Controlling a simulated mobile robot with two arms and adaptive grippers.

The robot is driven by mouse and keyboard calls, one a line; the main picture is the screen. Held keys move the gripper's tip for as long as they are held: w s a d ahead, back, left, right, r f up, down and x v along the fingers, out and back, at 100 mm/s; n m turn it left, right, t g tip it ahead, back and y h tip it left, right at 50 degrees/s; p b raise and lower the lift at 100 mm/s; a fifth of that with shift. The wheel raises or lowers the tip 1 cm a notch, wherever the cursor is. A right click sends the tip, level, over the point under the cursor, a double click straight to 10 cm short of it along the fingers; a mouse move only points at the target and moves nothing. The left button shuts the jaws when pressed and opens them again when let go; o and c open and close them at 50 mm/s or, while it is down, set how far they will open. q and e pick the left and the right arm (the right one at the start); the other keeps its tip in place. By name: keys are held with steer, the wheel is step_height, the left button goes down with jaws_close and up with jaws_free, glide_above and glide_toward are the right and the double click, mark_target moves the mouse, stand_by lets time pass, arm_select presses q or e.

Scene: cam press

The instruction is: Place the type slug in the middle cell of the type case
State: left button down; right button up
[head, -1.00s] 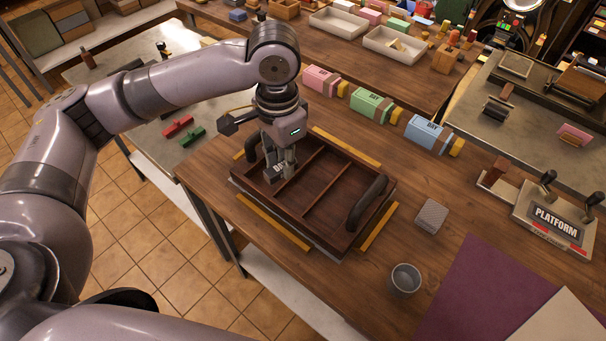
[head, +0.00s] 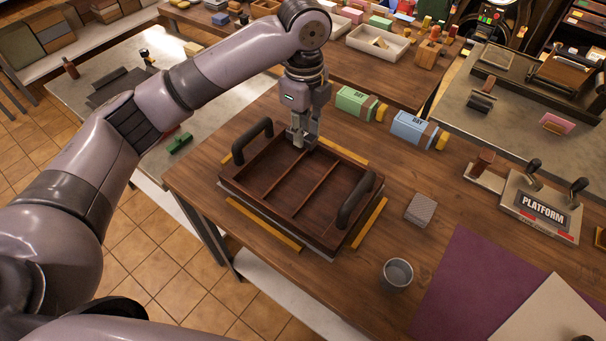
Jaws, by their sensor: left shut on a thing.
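The type case (head: 343,226) is a dark brown wooden tray with two dividers, three long cells and a black handle at each end. It lies on the wooden table, and its cells look empty. My left gripper (head: 303,141) is shut on the type slug, over the far side of the case near the back end of the middle cell. The slug is small and grey, mostly hidden between the fingers. I cannot tell whether it touches the case. My right gripper is not in view.
Yellow strips (head: 263,223) lie around the case. A green box (head: 357,103) and a blue box (head: 413,130) stand behind it. To its right are a grey block (head: 420,209), a metal cup (head: 396,275) and a PLATFORM control box (head: 541,209).

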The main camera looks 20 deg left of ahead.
arm_select(q)
steer(key=p, duration=0.1)
glide_above(303, 184)
step_height(303, 184, down, 10)
steer(key=shift+r, duration=0.2)
steer(key=shift+f+p, duration=0.3)
steer(key=shift+f, duration=0.4)
steer(key=shift+w+f+p, duration=0.1)
steer(key=shift+f+p, duration=0.2)
steer(key=shift+f, duration=1.6)
steer(key=shift+f, duration=0.15)
steer(key=c, duration=1.7)
jaws_free()
steer(key=shift+o, duration=1.3)
